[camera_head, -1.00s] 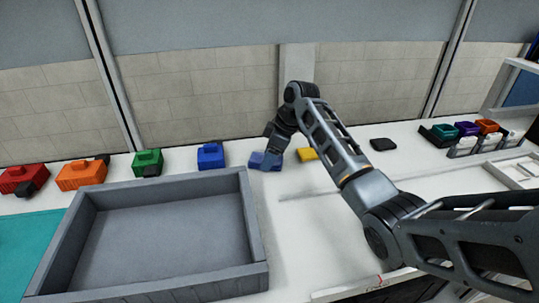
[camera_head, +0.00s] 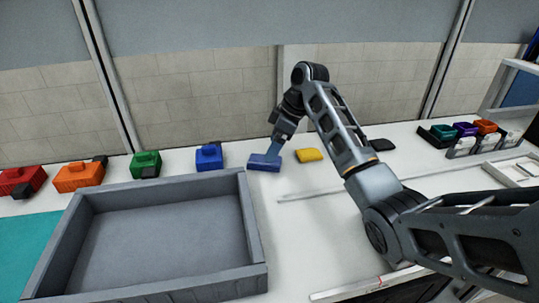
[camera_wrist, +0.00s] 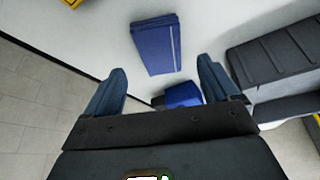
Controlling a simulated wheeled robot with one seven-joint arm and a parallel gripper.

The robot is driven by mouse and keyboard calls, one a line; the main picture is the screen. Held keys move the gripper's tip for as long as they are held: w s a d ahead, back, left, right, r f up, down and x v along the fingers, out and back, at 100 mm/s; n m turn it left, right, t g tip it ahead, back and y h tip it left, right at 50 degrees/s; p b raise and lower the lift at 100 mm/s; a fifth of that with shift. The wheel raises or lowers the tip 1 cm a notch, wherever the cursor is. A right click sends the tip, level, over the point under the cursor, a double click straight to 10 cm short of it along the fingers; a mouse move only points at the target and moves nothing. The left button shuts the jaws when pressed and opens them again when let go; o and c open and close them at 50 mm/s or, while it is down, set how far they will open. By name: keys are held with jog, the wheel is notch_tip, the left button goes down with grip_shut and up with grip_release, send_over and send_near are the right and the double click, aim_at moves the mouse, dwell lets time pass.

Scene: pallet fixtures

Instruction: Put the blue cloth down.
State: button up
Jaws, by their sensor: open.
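The blue cloth (camera_head: 265,163) is a folded dark-blue block lying flat on the white table, behind the right end of the grey tray. In the wrist view the cloth (camera_wrist: 156,45) lies just beyond my fingertips, with a pale stripe near one edge. My gripper (camera_head: 273,146) is right above the cloth in the head view. From the head view I cannot tell whether a finger touches the cloth.
A yellow folded piece (camera_head: 309,155) lies close right of the cloth. A blue box (camera_head: 209,157) stands to its left, with green (camera_head: 146,163), orange (camera_head: 80,176) and red (camera_head: 22,180) ones farther left. The large grey tray (camera_head: 255,235) is empty. A black item (camera_head: 382,145) lies farther right.

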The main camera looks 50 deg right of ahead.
jog(key=v, duration=0.7)
jog(key=shift+a, duration=0.1)
dwell(0.4)
